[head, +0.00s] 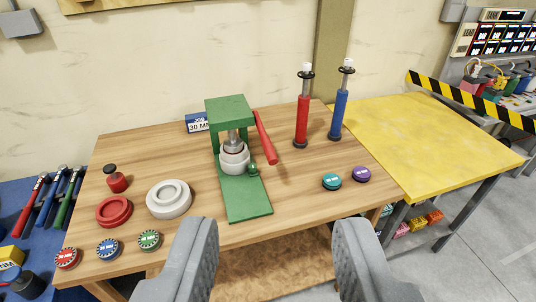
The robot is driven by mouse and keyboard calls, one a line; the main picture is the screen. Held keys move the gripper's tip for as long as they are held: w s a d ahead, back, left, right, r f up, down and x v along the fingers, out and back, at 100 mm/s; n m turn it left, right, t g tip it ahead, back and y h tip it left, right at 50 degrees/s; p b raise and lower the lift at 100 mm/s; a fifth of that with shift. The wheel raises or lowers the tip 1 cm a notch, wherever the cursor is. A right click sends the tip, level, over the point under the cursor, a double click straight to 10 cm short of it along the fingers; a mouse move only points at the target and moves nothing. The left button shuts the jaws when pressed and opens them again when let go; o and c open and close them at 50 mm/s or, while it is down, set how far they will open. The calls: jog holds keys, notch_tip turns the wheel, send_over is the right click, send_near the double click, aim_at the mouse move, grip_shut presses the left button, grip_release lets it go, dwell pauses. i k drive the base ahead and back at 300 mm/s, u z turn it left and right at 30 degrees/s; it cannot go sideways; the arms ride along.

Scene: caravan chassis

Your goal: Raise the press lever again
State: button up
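The green press (230,120) stands on the wooden table, with a long green base plate reaching toward me. Its red press lever (265,138) is on the right side of the frame and slants down to the right, its thick end low beside the press. A white ring-shaped part (235,159) sits under the metal ram inside the press, and a small green knob (254,170) is beside it. My gripper (276,262) is open and empty in the foreground, its two grey fingers wide apart, in front of the table edge and well short of the lever.
The wooden table (300,192) carries white (169,198) and red rings (114,211), several coloured discs, and red (302,115) and blue upright cylinders (340,110) right of the lever. A yellow table (430,140) adjoins at right. The tabletop front centre-right is mostly clear.

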aim_at(270, 152)
jog(key=u, duration=0.1)
jog(key=i, duration=1)
jog(key=z, duration=0.1)
